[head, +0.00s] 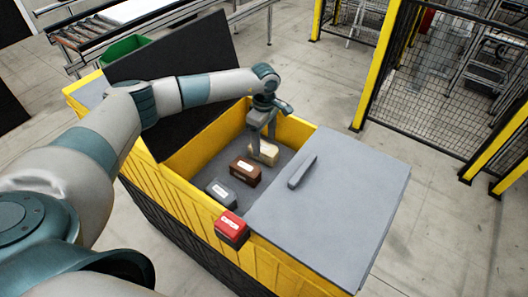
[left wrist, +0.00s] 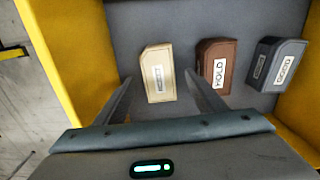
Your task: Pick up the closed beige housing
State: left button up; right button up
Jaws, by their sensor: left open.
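The beige housing (head: 268,154) stands on the grey floor of the yellow crate, at the far end of a row of housings. It also shows in the left wrist view (left wrist: 158,72), with a white label on it. My left gripper (head: 263,146) is open and points down at the beige housing. In the left wrist view its two fingers appear on either side of the beige housing, with nothing gripped. I cannot tell whether the fingertips touch it. Part of the housing is hidden behind a finger in the head view. My right gripper is not in view.
A brown housing (head: 245,171) labelled HOLD and a dark grey housing (head: 221,194) stand nearby in the yellow crate (head: 182,196). A red box (head: 231,228) sits at the near rim. A grey lid panel (head: 335,200) covers the right part; a black panel (head: 190,60) rises behind.

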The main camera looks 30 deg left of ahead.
aim_at(264, 147)
pick_arm(q)
jog(key=shift+f, duration=0.1)
jog(key=shift+w+f+b, duration=0.1)
jog(key=shift+f+b, duration=0.65)
jog(key=shift+f, duration=1.75)
jog(key=c, duration=1.3)
jog(key=shift+o, duration=0.2)
jog(key=shift+a, duration=0.1)
jog(key=shift+r, duration=0.1)
